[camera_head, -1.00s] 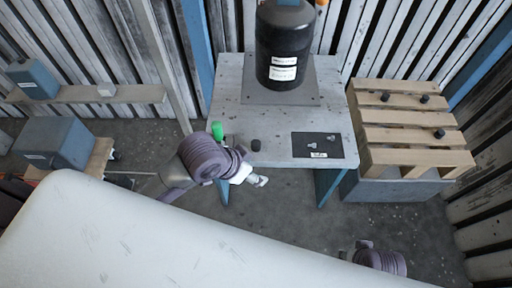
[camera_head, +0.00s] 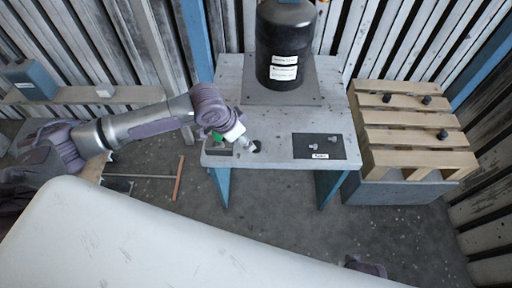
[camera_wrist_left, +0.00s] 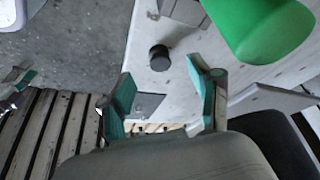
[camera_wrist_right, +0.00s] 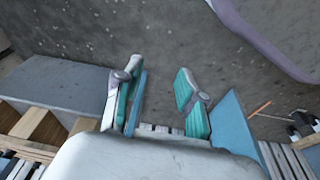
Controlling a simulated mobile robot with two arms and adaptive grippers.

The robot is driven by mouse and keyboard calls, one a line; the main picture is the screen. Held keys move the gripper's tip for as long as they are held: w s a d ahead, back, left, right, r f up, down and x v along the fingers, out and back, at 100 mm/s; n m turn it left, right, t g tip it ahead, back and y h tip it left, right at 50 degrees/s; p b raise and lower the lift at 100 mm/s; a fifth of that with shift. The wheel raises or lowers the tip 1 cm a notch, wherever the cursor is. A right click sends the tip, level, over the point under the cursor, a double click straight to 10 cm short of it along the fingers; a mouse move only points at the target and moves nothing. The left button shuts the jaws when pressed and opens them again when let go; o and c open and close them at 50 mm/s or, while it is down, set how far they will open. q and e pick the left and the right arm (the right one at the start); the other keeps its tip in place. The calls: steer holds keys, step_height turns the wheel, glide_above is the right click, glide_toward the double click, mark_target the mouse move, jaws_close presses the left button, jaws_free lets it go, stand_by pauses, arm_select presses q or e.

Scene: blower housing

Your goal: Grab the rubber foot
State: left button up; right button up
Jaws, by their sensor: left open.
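A small black rubber foot (camera_head: 257,147) stands on the grey work table (camera_head: 232,98) near its front edge. In the left wrist view the rubber foot (camera_wrist_left: 159,58) is just beyond and between the open fingertips of my left gripper (camera_wrist_left: 160,82), not held. In the head view my left gripper (camera_head: 246,142) is beside the foot, on its left. My right gripper (camera_wrist_right: 160,70) is open and empty, above the floor and away from the table. Several similar black feet, such as one on the pallet's front right (camera_head: 442,134), rest on the wooden pallet.
A green object (camera_wrist_left: 265,25) lies close beside my left gripper on the table. A black mat (camera_head: 340,147) with small metal parts lies to the right. A large black housing (camera_head: 285,45) stands at the back. The wooden pallet (camera_head: 410,135) is right of the table.

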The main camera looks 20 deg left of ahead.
arm_select(q)
steer(key=x, duration=0.2)
steer(key=b+x, duration=0.1)
steer(key=x, duration=0.1)
steer(key=b+x, duration=0.1)
steer(key=x, duration=0.2)
steer(key=shift+w+d+r, duration=0.25)
steer(key=shift+w+d, duration=0.05)
steer(key=shift+d, duration=0.05)
steer(key=shift+f, duration=0.15)
steer(key=c, duration=1)
arm_select(e)
step_height(320, 180, up, 8)
steer(key=w, duration=0.1)
steer(key=shift+w, duration=0.15)
